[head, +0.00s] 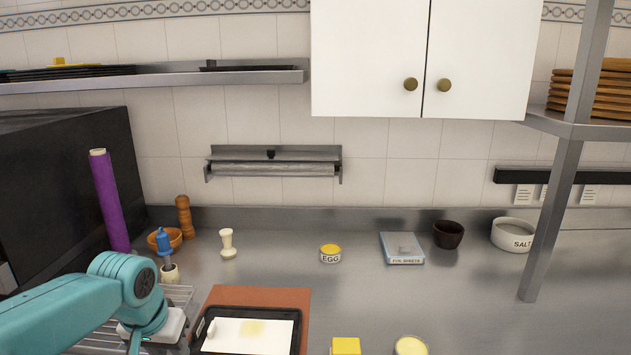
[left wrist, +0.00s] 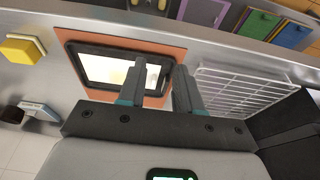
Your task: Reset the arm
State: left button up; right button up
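My left arm (head: 90,302), teal with a pale wrist part, reaches in from the left in the head view, over the wire rack. Its fingers are not clear there. In the left wrist view my left gripper (left wrist: 160,65) has its two dark fingers apart with nothing between them. Past the fingertips lies a black tray (left wrist: 85,47) on a brown board (left wrist: 125,36). The tray also shows in the head view (head: 270,312), holding a white sheet (head: 228,343) with a yellowish patch. My right gripper is in neither view.
The wire rack (left wrist: 240,87) is beside the tray. A yellow block (head: 345,346), a cream-topped round pot (head: 410,346), an egg tin (head: 330,254) and a foil-sheets box (head: 402,248) stand on the counter. A purple roll (head: 110,202) stands at left. The right-hand counter is mostly clear.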

pick_arm(q)
jog(key=s+d+f+g+h, duration=0.1)
jog(key=s+d+f, duration=0.15)
jog(key=f, duration=0.55)
jog(key=s+d+f+h, duration=0.1)
jog(key=d+f, duration=0.2)
jog(key=f, duration=0.5)
jog(key=s+d+f+g+h, duration=0.1)
jog(key=s+d+f, duration=0.15)
jog(key=f, duration=0.55)
jog(key=s+d+f+n, duration=0.1)
jog(key=s+d+f, duration=0.1)
jog(key=s+f, duration=0.4)
jog(key=s+d+f+n, duration=0.1)
jog(key=s+d+f, duration=0.2)
jog(key=s+f, duration=0.3)
jog(key=s, duration=0.5)
jog(key=shift+s+d+g+h, duration=0.25)
jog(key=shift+s+g+h, duration=0.1)
jog(key=shift+g+h, duration=0.05)
jog(key=shift+f, duration=0.1)
